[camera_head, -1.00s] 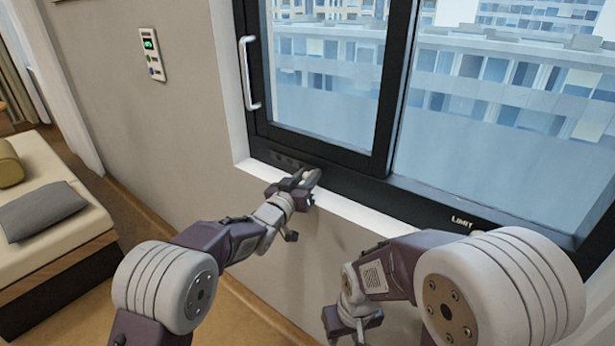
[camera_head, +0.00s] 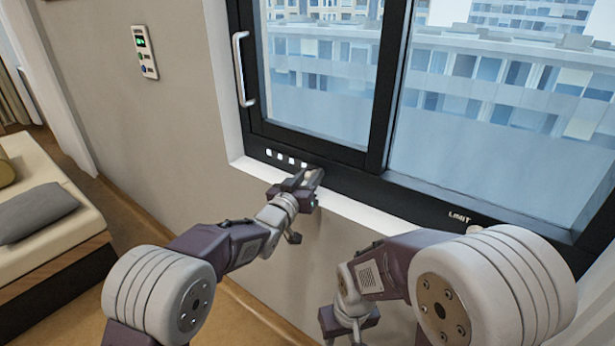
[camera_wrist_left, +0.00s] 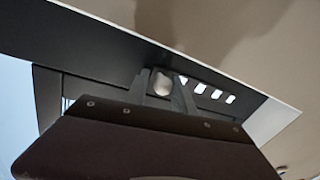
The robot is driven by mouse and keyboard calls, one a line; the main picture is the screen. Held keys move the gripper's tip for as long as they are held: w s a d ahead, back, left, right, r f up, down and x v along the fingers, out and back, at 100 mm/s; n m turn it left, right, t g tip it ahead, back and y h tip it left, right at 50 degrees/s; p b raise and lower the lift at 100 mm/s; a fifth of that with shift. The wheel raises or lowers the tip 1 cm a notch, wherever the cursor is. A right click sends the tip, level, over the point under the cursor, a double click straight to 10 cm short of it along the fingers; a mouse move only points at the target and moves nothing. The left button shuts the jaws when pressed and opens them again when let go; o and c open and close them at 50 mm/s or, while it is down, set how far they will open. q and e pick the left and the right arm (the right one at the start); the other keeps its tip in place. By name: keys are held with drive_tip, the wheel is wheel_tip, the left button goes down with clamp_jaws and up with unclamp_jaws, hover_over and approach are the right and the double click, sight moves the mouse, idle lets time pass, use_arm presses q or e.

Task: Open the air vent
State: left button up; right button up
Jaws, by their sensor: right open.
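The air vent (camera_head: 287,158) is a row of small slots in the lower black window frame, below the left pane. The slots show bright white in the head view, and also in the wrist view (camera_wrist_left: 214,94). My left gripper (camera_head: 312,178) is at the frame just right of the slots. In the wrist view, a pale rounded knob (camera_wrist_left: 162,86) sits between its two fingers and fills the gap. In the head view the gripper hides this knob. My right gripper (camera_head: 348,326) hangs low at the bottom middle, open and away from the window.
The white sill (camera_head: 350,207) runs under the frame. A vertical window handle (camera_head: 240,70) is at the left. A round knob by the word LIMIT (camera_head: 474,229) is partly hidden by my right arm. A wall panel (camera_head: 145,52) and a bed (camera_head: 50,235) are farther left.

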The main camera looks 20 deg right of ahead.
use_arm(q)
drive_tip(key=shift+o, duration=1.2)
drive_tip(key=shift+a+f, duration=0.1)
drive_tip(key=shift+f, duration=0.05)
drive_tip(key=shift+s, duration=0.15)
drive_tip(key=v, duration=0.9)
drive_tip(key=shift+p, duration=0.4)
